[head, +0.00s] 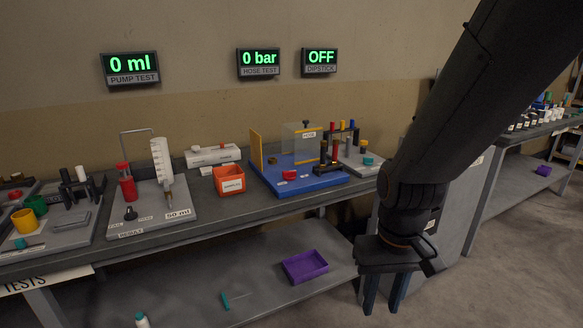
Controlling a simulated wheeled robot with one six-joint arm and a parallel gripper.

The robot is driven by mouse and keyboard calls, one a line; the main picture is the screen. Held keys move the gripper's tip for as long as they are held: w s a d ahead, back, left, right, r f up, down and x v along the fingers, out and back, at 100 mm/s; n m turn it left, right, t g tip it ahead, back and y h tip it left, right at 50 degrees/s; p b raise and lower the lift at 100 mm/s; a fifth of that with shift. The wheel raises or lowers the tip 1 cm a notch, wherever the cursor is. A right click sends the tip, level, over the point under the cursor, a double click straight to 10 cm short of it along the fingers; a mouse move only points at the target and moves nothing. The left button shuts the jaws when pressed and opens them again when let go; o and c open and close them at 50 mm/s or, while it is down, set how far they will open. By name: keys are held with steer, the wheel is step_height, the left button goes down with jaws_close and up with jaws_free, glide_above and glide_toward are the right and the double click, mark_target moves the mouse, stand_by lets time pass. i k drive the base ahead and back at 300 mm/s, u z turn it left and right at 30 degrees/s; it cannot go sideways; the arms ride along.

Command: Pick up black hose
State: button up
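My gripper (382,308) hangs at the lower right, in front of the bench. Its two fingers point down, apart, with nothing seen between them. The hose test station is a blue base (315,183) with a clear box (301,140) and a yellow panel (256,149). Behind its right side stands a rack of small upright pieces (343,131) with dark, red, yellow and blue tops. I cannot tell surely which piece is the black hose. The gripper is to the right of, below and apart from these pieces.
An orange bin (229,180) and a pump station (152,206) with a red cylinder and white syringe stand left on the grey bench. A purple tray (305,266) lies on the lower shelf. Another bench (535,133) stands far right. Floor is free at the lower right.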

mark_target(323, 143)
steer(key=u, duration=0.05)
steer(key=i, duration=1.1)
steer(key=z, duration=0.35)
